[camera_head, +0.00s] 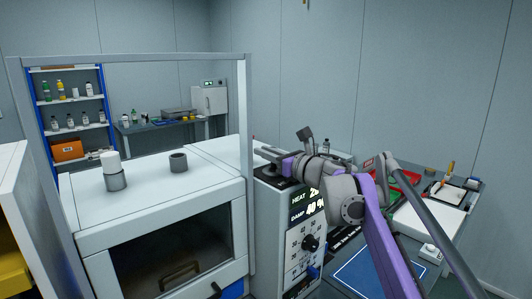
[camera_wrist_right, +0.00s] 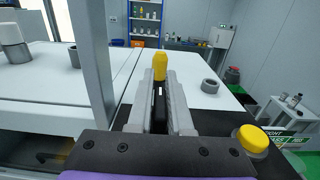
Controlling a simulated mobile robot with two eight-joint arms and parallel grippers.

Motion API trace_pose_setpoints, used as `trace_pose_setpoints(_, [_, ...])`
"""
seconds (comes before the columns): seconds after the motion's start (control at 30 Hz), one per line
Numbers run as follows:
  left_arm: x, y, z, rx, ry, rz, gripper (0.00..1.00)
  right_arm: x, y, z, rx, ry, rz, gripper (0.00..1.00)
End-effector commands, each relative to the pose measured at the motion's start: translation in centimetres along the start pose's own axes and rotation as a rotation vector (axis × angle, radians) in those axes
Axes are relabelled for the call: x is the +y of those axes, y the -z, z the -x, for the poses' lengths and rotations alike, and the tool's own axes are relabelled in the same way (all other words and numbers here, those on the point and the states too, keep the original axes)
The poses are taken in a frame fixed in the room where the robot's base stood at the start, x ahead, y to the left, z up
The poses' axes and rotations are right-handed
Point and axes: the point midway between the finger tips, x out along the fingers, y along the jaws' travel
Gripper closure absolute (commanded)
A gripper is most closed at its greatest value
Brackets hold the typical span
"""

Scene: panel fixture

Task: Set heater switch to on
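The instrument panel (camera_head: 302,240) stands at centre right in the head view. Its display reads HEAT and DAMP, partly covered by my right arm, with a black knob below. My right gripper (camera_head: 266,154) is over the panel's dark top, fingers pointing left. In the right wrist view, a yellow-tipped lever (camera_wrist_right: 160,66), which may be the heater switch, stands at the tips of my right gripper (camera_wrist_right: 163,90). The fingers lie either side of it with a narrow dark gap between; I cannot tell whether they press on it. The lever's base is hidden. My left gripper is out of view.
A yellow round button (camera_wrist_right: 252,138) sits right of the fingers on the dark top. A white cabinet (camera_head: 215,195) with a grey upright frame post (camera_head: 246,150) stands close on the left. Cups stand on the cabinet. A cluttered table (camera_head: 440,215) lies to the right.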

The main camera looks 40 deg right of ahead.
Motion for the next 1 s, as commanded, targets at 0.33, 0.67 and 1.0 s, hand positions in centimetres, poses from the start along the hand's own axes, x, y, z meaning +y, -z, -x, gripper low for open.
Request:
trace_pose_setpoints(0.33, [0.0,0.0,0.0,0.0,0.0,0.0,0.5,0.0,0.0,0.0,0.0,0.0,0.0,1.0])
trace_pose_setpoints(0.67, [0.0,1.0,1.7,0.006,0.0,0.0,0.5,-0.3,-0.5,0.0,-0.005,0.179,-0.001,1.0])
trace_pose_setpoints(1.0, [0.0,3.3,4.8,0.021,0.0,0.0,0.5,-1.1,-0.5,0.2,-0.005,0.384,-0.001,1.0])
